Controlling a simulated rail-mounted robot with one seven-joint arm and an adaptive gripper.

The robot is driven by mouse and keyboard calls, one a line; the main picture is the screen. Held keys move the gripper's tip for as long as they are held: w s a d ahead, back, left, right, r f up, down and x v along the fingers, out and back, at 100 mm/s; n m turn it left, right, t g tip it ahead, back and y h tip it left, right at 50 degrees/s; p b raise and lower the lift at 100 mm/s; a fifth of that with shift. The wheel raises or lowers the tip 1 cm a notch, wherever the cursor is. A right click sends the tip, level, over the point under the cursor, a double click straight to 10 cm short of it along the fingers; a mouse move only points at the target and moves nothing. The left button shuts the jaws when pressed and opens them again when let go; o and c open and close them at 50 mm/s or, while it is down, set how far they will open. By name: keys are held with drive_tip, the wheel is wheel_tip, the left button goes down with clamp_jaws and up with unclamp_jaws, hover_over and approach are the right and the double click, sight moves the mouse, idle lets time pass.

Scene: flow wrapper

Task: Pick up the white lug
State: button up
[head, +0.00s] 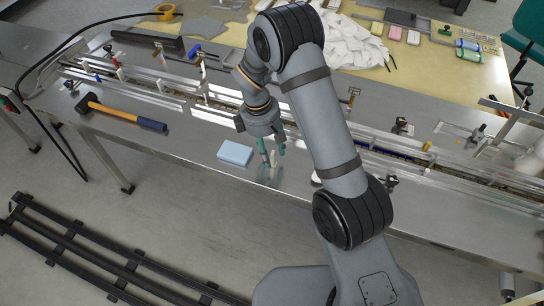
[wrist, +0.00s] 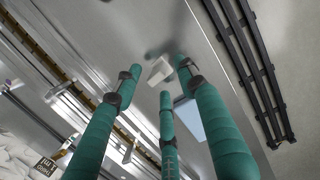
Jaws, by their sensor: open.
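The white lug (wrist: 158,70) is a small pale block on the steel table top, seen in the wrist view between and beyond my fingertips. In the head view a small pale piece between my fingers (head: 274,158) looks like the same lug. My gripper (wrist: 159,84) has three green fingers with dark bands. They are spread apart and nothing is held. In the head view my gripper (head: 272,155) points down close over the table near its front edge. Whether a fingertip touches the lug is unclear.
A light blue block (head: 236,153) lies left of my gripper; it also shows in the wrist view (wrist: 190,119). A hammer (head: 120,115) lies further left. The conveyor rails (head: 215,112) run behind. The table's front edge is close, with floor tracks (head: 110,262) beyond it.

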drive_tip(key=shift+d+f, duration=0.1)
drive_tip(key=shift+f, duration=0.25)
drive_tip(key=shift+s+d, duration=0.15)
drive_tip(key=shift+d, duration=0.05)
clamp_jaws()
